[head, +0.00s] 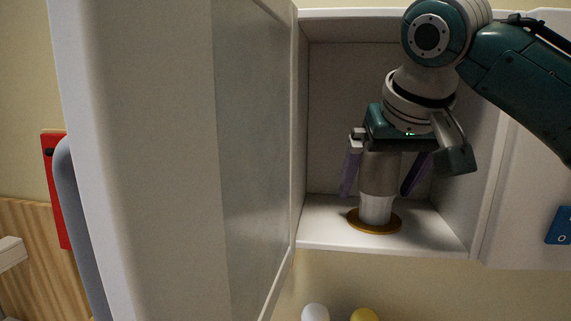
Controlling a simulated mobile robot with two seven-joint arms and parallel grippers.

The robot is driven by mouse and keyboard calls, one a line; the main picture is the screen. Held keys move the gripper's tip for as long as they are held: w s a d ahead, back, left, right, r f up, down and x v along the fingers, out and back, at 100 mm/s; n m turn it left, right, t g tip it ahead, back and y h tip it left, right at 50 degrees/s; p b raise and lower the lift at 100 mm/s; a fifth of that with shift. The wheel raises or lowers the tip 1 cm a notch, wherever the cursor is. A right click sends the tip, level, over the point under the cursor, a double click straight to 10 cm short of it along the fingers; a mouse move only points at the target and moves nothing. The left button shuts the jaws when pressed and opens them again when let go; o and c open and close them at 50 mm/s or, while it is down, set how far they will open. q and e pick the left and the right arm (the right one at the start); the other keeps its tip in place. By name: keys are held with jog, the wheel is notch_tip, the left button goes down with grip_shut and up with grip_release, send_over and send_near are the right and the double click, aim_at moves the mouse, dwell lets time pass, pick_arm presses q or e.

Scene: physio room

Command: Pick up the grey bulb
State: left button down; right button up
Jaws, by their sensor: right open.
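A grey, rounded upright thing (380,174) with a white lower part (376,208) stands on a round brown disc (390,229) on the cabinet floor; it looks like the grey bulb. My right gripper (384,180) points down inside the cabinet. Its two purple fingers are open, one on each side of the grey thing, with gaps between. The gripper's palm hides the top of the thing. My left gripper is not in view.
The white wall cabinet (340,240) is open at the front, with close side walls. Its door (170,150) stands open at left, with a blue-grey handle (80,230). A white round top (315,312) and a yellow one (364,314) show below the cabinet.

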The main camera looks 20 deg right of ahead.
jog(key=shift+w+d+f, duration=0.1)
jog(key=shift+w+f, duration=0.2)
jog(key=shift+f, duration=0.25)
grip_shut()
dwell(0.5)
